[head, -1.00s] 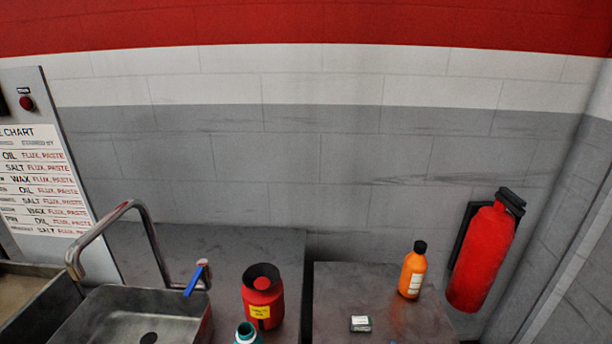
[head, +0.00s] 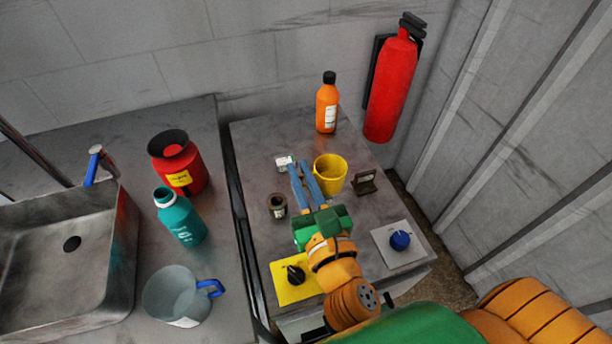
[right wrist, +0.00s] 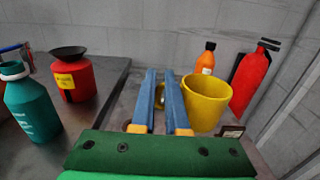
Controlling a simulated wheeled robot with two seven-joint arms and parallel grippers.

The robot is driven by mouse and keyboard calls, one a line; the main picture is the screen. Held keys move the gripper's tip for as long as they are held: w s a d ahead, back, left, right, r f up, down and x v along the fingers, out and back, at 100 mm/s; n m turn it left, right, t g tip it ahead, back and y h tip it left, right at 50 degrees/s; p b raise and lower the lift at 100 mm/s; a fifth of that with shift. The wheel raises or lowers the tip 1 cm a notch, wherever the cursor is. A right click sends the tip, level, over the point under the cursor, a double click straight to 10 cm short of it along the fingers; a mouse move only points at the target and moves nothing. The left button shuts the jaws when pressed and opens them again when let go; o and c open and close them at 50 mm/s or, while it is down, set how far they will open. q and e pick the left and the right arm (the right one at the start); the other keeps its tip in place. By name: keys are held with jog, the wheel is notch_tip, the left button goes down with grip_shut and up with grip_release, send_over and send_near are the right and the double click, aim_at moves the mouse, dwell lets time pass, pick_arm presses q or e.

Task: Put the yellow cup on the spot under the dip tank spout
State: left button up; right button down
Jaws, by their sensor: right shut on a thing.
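The yellow cup (head: 331,175) stands on the right-hand grey table, and it also shows in the right wrist view (right wrist: 208,100). My right gripper (head: 303,172) reaches over that table with its blue fingers at the left side of the cup. In the right wrist view the fingers (right wrist: 163,85) are shut on the cup's handle. The cup looks upright; I cannot tell if it is lifted. A metal spout pipe (head: 38,153) shows only in part at the far left, above the steel tank (head: 122,250). The spot under it is not visible. My left gripper is not in view.
A red container (head: 180,170), a teal bottle (head: 182,218) and a clear jug with blue handle (head: 178,296) stand between tank and gap. An orange bottle (head: 326,108), a small dark pot (head: 277,205) and a dark stand (head: 365,182) are near the cup.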

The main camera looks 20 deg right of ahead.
jog(key=w+d+f+b, duration=0.1)
jog(key=w+f, duration=0.2)
jog(key=w+d+f+b, duration=0.1)
jog(key=w+f, duration=0.2)
jog(key=w, duration=0.1)
jog(key=w+d+f+b, duration=0.1)
jog(key=w+f, duration=0.2)
jog(key=shift+w+d, duration=0.15)
jog(key=shift+w, duration=0.1)
notch_tip(320, 180, down, 3)
jog(key=shift+r+b, duration=0.1)
jog(key=shift+b, duration=0.9)
jog(key=c, duration=1.2)
grip_release()
